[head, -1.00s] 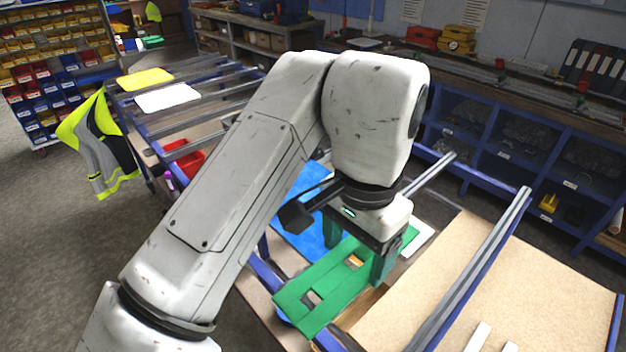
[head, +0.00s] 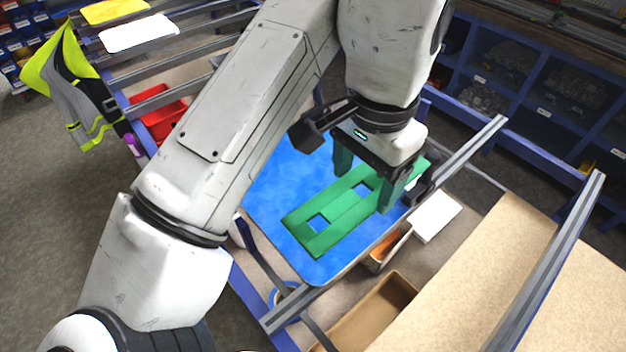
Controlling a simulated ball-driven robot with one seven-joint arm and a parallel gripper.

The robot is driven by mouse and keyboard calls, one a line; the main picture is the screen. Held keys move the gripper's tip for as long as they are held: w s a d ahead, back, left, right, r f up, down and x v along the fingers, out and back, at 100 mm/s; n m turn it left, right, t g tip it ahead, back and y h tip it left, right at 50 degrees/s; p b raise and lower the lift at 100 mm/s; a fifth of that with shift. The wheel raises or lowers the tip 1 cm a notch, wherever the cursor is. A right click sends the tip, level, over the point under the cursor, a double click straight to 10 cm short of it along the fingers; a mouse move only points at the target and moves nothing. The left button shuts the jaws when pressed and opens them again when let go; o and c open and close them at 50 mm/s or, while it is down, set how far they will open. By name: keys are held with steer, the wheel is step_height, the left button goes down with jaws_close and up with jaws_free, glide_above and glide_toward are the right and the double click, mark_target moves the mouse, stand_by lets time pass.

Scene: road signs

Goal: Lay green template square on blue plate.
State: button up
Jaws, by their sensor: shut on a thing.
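The green template square (head: 338,222) is a flat green piece with rectangular cut-outs. My gripper (head: 366,182) is shut on it near its far right end, with its green fingers pointing down. The blue plate (head: 297,255) lies on the rack rails under my arm. My arm hides part of the plate's left side.
A white block (head: 436,217) and an open tray (head: 385,312) are right of and below the plate. A large tan board (head: 480,275) fills the lower right. A red bin (head: 160,118), a white sheet (head: 138,33) and a yellow sheet (head: 113,11) are at upper left.

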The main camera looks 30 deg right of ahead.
steer(key=shift+w+d+f+b, duration=0.15)
steer(key=shift+w+f+b, duration=0.2)
steer(key=shift+f, duration=0.2)
steer(key=shift+w+d+f+b, duration=0.2)
steer(key=shift+w+f, duration=0.2)
steer(key=shift+f, duration=0.15)
steer(key=w+a+f, duration=0.1)
steer(key=w+f, duration=0.3)
steer(key=w, duration=0.4)
glide_above(307, 187)
steer(key=f, duration=0.4)
steer(key=shift+s+f, duration=0.2)
steer(key=shift+s, duration=0.2)
steer(key=shift+w+f+p, duration=0.3)
steer(key=shift+f+p, duration=0.05)
steer(key=shift+f, duration=0.1)
steer(key=shift+w+f+p, duration=0.1)
steer(key=shift+f+p, duration=0.3)
steer(key=shift+f, duration=1.25)
steer(key=shift+f, duration=0.2)
steer(key=o, duration=1.1)
